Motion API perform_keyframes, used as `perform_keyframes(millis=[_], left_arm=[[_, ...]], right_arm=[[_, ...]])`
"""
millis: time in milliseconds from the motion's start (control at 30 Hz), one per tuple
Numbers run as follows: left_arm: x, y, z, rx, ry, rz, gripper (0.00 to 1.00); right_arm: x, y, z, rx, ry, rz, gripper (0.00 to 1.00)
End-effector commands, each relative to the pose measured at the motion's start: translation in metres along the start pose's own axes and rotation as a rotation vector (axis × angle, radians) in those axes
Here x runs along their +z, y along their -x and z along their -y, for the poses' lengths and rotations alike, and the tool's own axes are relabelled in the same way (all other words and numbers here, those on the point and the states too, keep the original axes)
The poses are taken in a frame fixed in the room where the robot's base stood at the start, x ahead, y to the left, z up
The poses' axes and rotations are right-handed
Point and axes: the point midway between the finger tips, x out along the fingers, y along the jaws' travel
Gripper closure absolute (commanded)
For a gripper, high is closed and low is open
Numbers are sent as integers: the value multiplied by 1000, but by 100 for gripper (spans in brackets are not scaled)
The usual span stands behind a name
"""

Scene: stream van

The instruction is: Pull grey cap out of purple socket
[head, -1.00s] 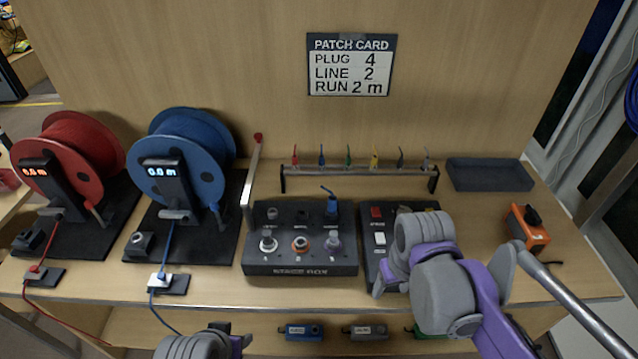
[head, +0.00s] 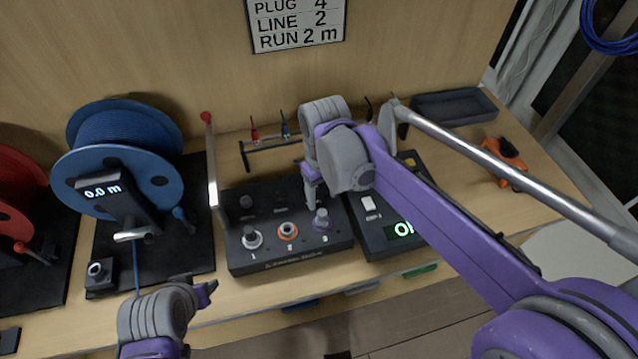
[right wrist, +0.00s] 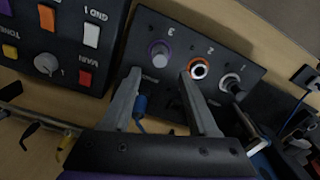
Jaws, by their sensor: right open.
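The grey cap (head: 322,215) sits upright in the purple socket (head: 322,224), numbered 3, at the right end of the stage box's (head: 290,262) front row. In the right wrist view the cap (right wrist: 160,50) shows inside its purple ring, just beyond and roughly between the fingertips. My right gripper (head: 313,197) is over the box close behind the cap, pointing down. In the right wrist view it (right wrist: 161,76) is open with nothing between its fingers. My left gripper (head: 206,287) is low at the front left, away from the box; its opening is unclear.
The white socket (head: 252,238) and orange socket (head: 288,231) are left of the purple one. A blue plug (right wrist: 141,105) stands behind, near the right fingers. A switch box (head: 385,235) adjoins on the right. A blue reel (head: 118,160) stands left.

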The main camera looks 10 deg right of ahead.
Motion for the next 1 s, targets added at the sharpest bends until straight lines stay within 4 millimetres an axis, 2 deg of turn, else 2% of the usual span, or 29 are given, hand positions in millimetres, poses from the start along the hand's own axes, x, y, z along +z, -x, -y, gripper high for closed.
perform_keyframes(millis=[200, 433, 600, 867, 1000], left_arm=[[4, -4, 0, 0, 0, 3, 50], [6, -6, 0, 0, 0, 6, 50], [7, -6, 0, 0, 0, 6, 50], [7, -6, 0, 0, 0, 6, 50], [7, -6, 0, 0, 0, 6, 50]], right_arm=[[0, -42, 0, 0, -1, 0, 40], [0, -74, 0, 0, -1, 0, 40], [0, -83, 0, 0, -1, 0, 40], [0, -84, 0, 0, -1, -1, 40], [0, -84, 0, 0, 0, -1, 62]])
